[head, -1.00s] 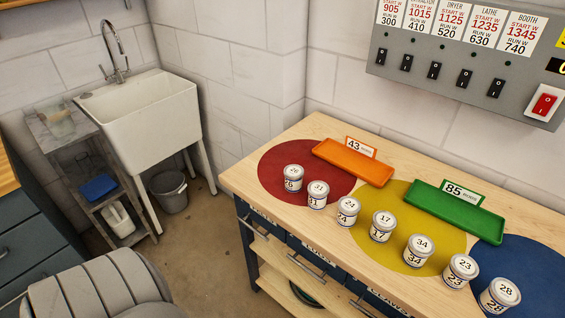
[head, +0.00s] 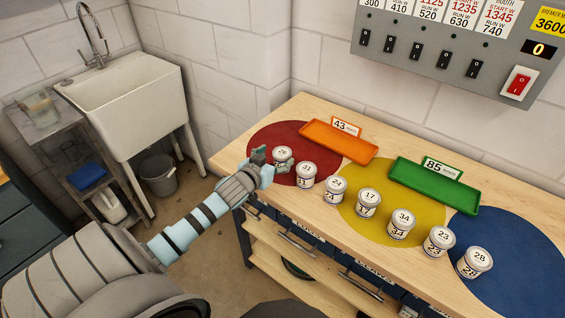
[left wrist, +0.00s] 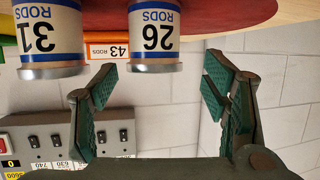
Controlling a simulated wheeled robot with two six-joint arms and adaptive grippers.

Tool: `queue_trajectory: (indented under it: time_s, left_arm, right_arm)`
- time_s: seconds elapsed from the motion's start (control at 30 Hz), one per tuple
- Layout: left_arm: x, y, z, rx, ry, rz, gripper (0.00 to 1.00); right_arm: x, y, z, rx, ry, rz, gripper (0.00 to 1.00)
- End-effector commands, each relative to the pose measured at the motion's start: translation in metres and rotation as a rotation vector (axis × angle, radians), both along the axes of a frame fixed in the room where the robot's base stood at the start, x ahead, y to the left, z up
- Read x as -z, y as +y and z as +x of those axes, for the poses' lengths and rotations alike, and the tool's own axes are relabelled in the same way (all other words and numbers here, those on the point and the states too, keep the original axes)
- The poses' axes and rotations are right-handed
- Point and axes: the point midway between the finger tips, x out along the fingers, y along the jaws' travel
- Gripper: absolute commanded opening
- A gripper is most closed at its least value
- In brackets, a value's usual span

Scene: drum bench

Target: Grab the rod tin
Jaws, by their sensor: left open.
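Several white tins with blue bands and numbered labels stand in a row on the bench. The tin marked 26 (head: 284,154) is at the left end, on the red circle; it also shows in the left wrist view (left wrist: 153,30), labelled RODS. The tin marked 31 (head: 306,176) is beside it, also labelled RODS in the left wrist view (left wrist: 48,35). My left gripper (head: 262,156) is at the bench's left end, close to the 26 tin and partly covering it. In the left wrist view its green fingers (left wrist: 163,84) are spread, with nothing held between them. My right gripper is out of view.
An orange tray (head: 345,146) with a 43 sign and a green tray (head: 434,187) with an 85 sign lie behind the tins. A grey switch panel (head: 455,50) hangs on the wall. A sink (head: 125,100) stands left.

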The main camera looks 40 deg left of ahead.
Motion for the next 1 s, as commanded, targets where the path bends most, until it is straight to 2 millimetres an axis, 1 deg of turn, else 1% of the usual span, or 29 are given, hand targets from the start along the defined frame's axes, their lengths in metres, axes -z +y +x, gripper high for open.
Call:
queue_trajectory:
  time_s: [0.1, 0.2, 0.3, 0.43, 0.47, 0.6, 0.77, 1.0]
  left_arm:
    - [0.009, -0.001, 0.023, -0.002, -0.002, -0.005, 0.68]
    - [0.015, 0.003, 0.038, -0.001, -0.002, -0.003, 0.68]
    - [0.016, 0.004, 0.042, 0.000, 0.000, -0.002, 0.68]
    - [0.015, 0.004, 0.042, 0.001, 0.000, -0.001, 0.68]
    - [0.015, 0.004, 0.042, 0.001, 0.000, -0.001, 0.65]
    - [0.015, 0.004, 0.042, 0.001, 0.000, -0.001, 0.42]
    - [0.015, 0.004, 0.042, 0.001, 0.000, -0.001, 0.17]
    - [0.014, 0.004, 0.042, 0.001, -0.001, 0.000, 0.16]
  right_arm:
    - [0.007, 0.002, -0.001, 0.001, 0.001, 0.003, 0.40]
    - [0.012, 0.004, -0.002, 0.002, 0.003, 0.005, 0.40]
    - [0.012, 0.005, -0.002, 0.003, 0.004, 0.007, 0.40]
    - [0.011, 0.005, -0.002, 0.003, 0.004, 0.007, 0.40]
    - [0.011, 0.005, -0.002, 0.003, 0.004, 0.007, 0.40]
    - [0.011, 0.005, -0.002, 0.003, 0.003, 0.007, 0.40]
    - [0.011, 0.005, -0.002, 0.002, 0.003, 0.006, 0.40]
    - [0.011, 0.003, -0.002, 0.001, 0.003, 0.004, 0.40]
